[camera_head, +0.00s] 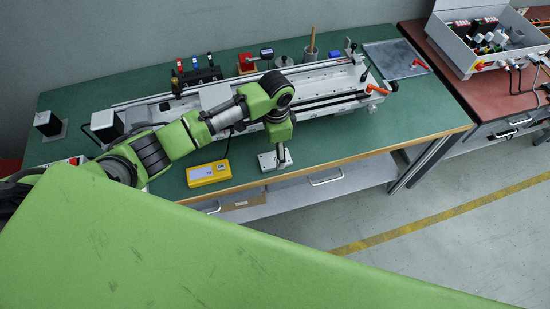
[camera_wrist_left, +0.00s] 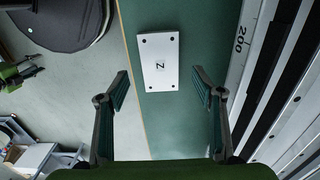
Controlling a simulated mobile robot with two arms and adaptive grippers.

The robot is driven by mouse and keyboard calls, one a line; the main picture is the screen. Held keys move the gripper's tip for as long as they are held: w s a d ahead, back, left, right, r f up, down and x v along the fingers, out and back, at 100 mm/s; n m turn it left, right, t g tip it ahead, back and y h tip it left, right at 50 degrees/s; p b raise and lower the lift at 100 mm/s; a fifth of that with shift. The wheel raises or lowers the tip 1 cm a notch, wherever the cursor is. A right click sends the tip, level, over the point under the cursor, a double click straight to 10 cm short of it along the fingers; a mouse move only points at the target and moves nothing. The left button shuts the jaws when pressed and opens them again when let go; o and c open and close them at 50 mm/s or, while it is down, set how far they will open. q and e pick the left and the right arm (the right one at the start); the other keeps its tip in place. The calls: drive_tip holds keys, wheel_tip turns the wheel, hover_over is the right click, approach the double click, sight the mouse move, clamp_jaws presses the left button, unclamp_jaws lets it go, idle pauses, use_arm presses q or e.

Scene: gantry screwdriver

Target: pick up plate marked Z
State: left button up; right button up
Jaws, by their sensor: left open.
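The plate marked Z (camera_wrist_left: 158,62) is a light rectangular plate with dark holes near its corners and a black Z in the middle. It lies flat on the green table near its front edge. In the head view a pale plate (camera_head: 266,161) shows partly under my left gripper (camera_head: 281,152), which points down over it. In the left wrist view my left gripper (camera_wrist_left: 160,74) is open, with one finger on each side of the plate's line and nothing between them. The fingers look apart from the plate. My right gripper is not in view.
A long rail fixture (camera_head: 325,90) with a printed scale lies behind the plate. A yellow device (camera_head: 208,173) sits left of it at the front edge. A grey mat (camera_head: 395,60) lies at the back right. Green table right of the plate is clear.

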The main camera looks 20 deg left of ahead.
sight(275, 159)
use_arm(q)
drive_tip(key=shift+a+f, duration=0.1)
drive_tip(key=shift+f, duration=1.85)
drive_tip(key=c, duration=1.4)
drive_tip(key=shift+r, duration=0.15)
